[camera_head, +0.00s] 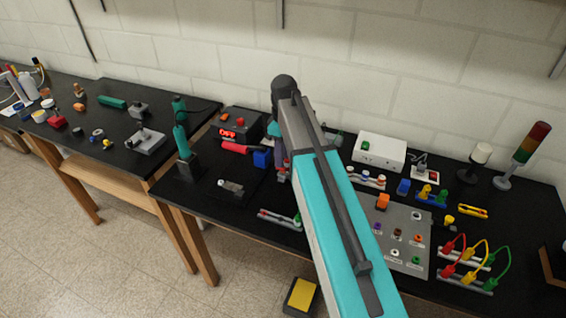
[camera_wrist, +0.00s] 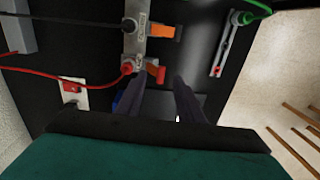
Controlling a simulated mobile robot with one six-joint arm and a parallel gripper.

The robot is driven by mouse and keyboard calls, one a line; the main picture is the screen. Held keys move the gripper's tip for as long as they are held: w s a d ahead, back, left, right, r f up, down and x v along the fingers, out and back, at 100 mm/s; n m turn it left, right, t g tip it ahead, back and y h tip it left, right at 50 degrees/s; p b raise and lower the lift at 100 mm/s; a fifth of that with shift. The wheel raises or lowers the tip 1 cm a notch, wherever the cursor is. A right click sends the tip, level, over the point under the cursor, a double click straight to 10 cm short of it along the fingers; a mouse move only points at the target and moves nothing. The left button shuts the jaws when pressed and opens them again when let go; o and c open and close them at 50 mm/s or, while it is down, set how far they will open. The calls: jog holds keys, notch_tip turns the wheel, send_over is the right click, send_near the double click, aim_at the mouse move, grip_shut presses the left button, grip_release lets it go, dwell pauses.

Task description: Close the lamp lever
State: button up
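Two orange levers show in the wrist view, an upper one (camera_wrist: 164,31) and a lower one (camera_wrist: 156,73), both sticking out to the right of a narrow grey block (camera_wrist: 136,42). The block's lettering is too small to read, so I cannot tell which lever is the lamp's. My gripper (camera_wrist: 158,86) is open, with its two dark fingers apart. The lower lever appears near the gap between the fingertips, closer to the left one. I see nothing held. In the head view my arm covers most of the area around the gripper, and I cannot make out the levers.
A red wire (camera_wrist: 60,76) runs to the grey block's lower end. A pale rail (camera_wrist: 232,42) with a green wire lies to the right. In the head view, a grey panel (camera_head: 424,262), a white box (camera_head: 380,152) and a signal tower (camera_head: 525,150) stand right of my arm.

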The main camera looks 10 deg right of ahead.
aim_at(282, 170)
jog(key=shift+s+f+p, duration=0.1)
jog(key=shift+f+p, duration=0.6)
jog(key=shift+f, duration=1.5)
